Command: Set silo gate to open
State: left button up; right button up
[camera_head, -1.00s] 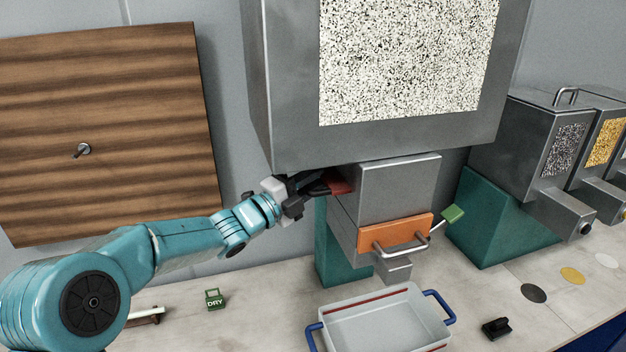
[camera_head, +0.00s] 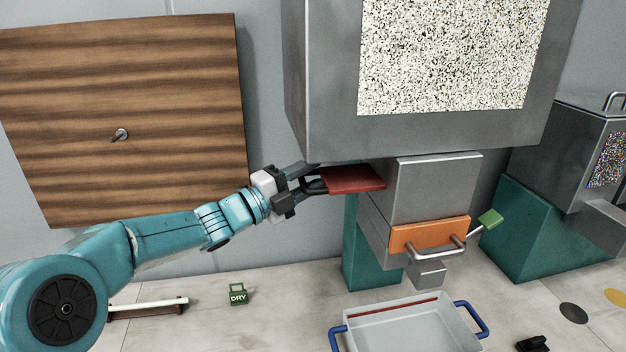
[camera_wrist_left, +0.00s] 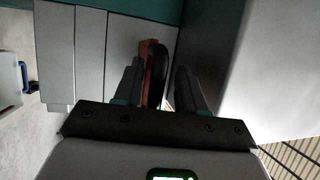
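The silo gate is a flat red plate (camera_head: 352,179) under the big grey silo (camera_head: 330,130). It sticks out to the left of the silo's lower chute, with a black loop handle (camera_head: 316,186) at its left end. My left gripper (camera_head: 312,181) is at this handle, its fingers on either side of it. In the left wrist view the black handle (camera_wrist_left: 157,75) and the red plate's edge (camera_wrist_left: 145,70) lie between the fingertips (camera_wrist_left: 158,88). The silo's window shows white and dark speckled granules (camera_head: 450,55). My right gripper is not in view.
Below the silo is a grey block with an orange drawer front (camera_head: 428,236) and a green-tipped lever (camera_head: 490,218). A green DRY tag (camera_head: 238,294) lies left. A wooden board (camera_head: 120,90) hangs behind my arm.

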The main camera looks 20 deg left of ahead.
pick_arm(q)
jog(key=shift+s, duration=0.15)
jog(key=b+v, duration=0.5)
jog(key=v, duration=1.1)
jog(key=shift+a, duration=0.15)
